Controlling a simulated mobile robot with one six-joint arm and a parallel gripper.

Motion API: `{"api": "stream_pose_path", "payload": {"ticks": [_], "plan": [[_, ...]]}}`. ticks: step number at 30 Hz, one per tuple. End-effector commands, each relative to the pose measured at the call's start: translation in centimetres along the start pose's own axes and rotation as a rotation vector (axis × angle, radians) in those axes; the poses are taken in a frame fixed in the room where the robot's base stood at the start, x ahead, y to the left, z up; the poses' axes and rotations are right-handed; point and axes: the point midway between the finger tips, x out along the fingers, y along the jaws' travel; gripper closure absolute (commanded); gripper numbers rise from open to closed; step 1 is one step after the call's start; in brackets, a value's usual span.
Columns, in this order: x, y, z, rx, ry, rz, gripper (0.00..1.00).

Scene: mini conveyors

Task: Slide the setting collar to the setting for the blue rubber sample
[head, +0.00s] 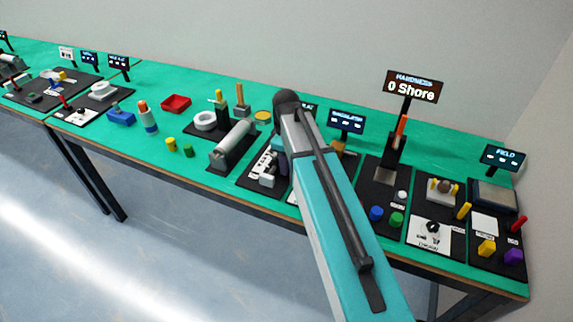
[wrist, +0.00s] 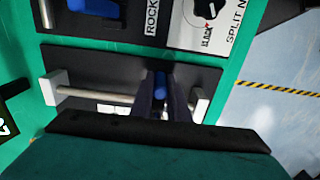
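In the wrist view a pale metal rod (wrist: 95,94) runs between two white end blocks on a black board (wrist: 105,61). My gripper (wrist: 161,90) is over the rod, nearer its right end. A blue piece (wrist: 160,84), seemingly the collar on the rod, shows between the two dark fingers. The fingers are close on either side of it; I cannot tell whether they touch it. In the head view my arm hides the gripper's tips. A blue puck (head: 376,213), possibly the blue rubber sample, stands beside a green puck (head: 396,219) in front of the hardness display (head: 412,86).
A white label (wrist: 112,109) lies under the rod. A neighbouring board with a black dial (wrist: 205,8) is above it in the wrist view. The green bench (head: 300,222) carries several small stations close together. Open floor (wrist: 270,125) with striped tape lies beyond its edge.

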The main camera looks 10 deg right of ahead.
Motion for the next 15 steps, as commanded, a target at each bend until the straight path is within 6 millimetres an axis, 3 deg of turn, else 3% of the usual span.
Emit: {"api": "stream_pose_path", "payload": {"ticks": [7, 15], "plan": [[0.0, 0.2, 0.0, 0.0, 0.0, -0.001, 1.0], [-0.1, 2.0, 0.0, 0.002, 0.0, 0.0, 1.0]]}}
